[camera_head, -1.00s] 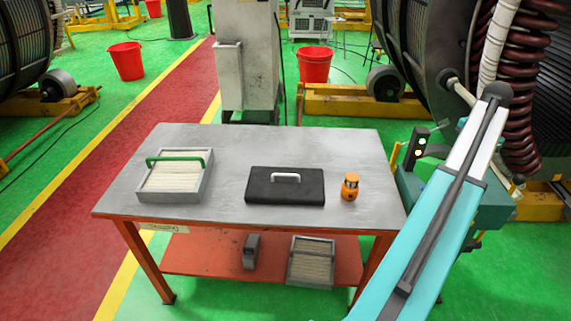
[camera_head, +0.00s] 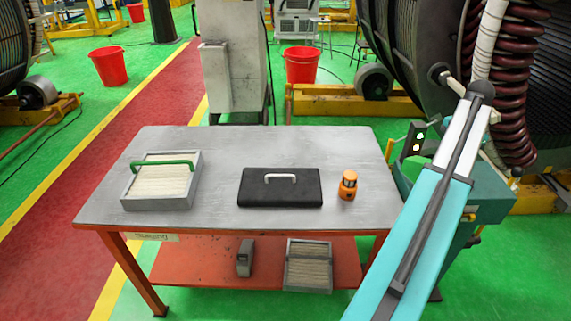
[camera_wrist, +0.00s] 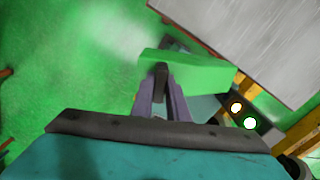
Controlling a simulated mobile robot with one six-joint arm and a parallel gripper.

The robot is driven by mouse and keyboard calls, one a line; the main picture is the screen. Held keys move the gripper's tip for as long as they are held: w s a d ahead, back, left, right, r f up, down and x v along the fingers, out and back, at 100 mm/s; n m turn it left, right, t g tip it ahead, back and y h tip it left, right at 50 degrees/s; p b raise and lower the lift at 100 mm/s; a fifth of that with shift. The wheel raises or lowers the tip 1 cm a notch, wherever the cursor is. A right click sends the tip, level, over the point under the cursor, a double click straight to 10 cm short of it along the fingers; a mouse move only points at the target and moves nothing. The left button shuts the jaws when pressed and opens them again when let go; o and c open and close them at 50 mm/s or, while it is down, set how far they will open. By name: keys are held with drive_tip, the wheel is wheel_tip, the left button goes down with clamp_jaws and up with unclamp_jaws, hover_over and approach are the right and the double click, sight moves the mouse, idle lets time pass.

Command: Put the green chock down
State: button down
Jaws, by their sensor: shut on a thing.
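The green chock (camera_wrist: 195,72) is a green wedge-like block in the wrist view. My gripper (camera_wrist: 161,82) is shut on it and holds it in the air, with green floor seen behind. The table's grey top (camera_wrist: 255,35) is at the upper right of that view, beyond the chock.
The grey table (camera_head: 215,218) carries a tray with a green handle (camera_head: 160,190), a black case (camera_head: 281,188) and an orange lamp-like item (camera_head: 347,185). A signal light box (camera_head: 414,140) stands right of it. Red buckets (camera_head: 301,65) stand behind. Bare tabletop lies between the items.

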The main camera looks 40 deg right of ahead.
drive_tip(key=shift+w+a, duration=0.1)
drive_tip(key=shift+w, duration=0.05)
drive_tip(key=w+a+f+p, duration=0.1)
drive_tip(key=w+a+p, duration=0.4)
drive_tip(key=w+a, duration=0.4)
drive_tip(key=shift+a+f, duration=0.15)
drive_tip(key=shift+a, duration=1)
drive_tip(key=shift+w+a+f+p, duration=0.1)
drive_tip(key=shift+a+f+p, duration=0.1)
drive_tip(key=shift+f+p, duration=0.3)
drive_tip(key=shift+w+a+f+p, duration=0.15)
drive_tip(key=shift+f+p, duration=0.1)
drive_tip(key=shift+f, duration=0.45)
drive_tip(key=shift+w+a+f+p, duration=0.1)
drive_tip(key=shift+a+f+p, duration=0.1)
drive_tip(key=shift+f+p, duration=0.3)
drive_tip(key=shift+f, duration=0.25)
drive_tip(key=c, duration=2)
unclamp_jaws()
drive_tip(key=shift+o, duration=1.4)
